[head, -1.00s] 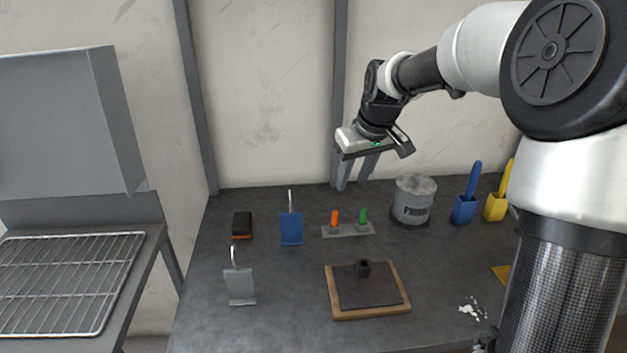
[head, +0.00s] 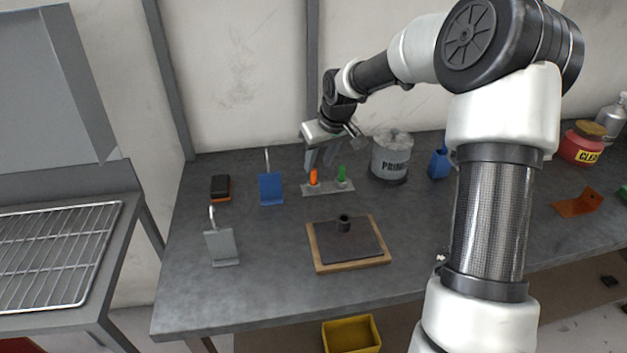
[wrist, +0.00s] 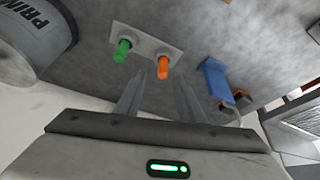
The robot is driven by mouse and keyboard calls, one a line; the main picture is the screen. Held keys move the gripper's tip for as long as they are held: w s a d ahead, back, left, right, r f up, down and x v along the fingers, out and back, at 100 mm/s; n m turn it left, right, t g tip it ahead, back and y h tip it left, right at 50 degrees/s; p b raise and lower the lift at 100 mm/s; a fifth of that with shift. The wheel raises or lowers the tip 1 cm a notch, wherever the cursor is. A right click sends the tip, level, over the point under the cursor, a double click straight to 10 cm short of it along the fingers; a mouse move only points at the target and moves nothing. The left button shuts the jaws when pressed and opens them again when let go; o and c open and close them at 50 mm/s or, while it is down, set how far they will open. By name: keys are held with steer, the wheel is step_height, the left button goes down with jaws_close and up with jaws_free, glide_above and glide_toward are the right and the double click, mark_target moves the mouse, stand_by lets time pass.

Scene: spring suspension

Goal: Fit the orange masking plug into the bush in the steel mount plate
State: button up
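The orange masking plug (head: 313,177) stands upright in a small grey holder (head: 327,189) on the bench, left of a green plug (head: 342,174). In the wrist view the orange plug (wrist: 163,67) lies ahead of the open fingers, near the line between them. My gripper (head: 320,168) is open and empty, above and just behind the plugs; it also shows in the wrist view (wrist: 158,95). The dark steel mount plate (head: 362,245) lies on a wooden board in front of the holder. The black bush (head: 344,222) stands up from the plate near its back edge.
A primer tin (head: 391,158) stands close to the right of the holder. A blue bracket with a hook (head: 270,188) and a dark block (head: 220,187) are to the left. A grey bracket (head: 221,246) stands nearer the front. Bare bench lies between holder and board.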

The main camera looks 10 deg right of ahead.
mark_target(314, 171)
steer(key=x, duration=0.4)
steer(key=shift+s+a+f, duration=0.1)
steer(key=shift+a+f, duration=0.1)
steer(key=shift+f, duration=0.1)
jaws_close()
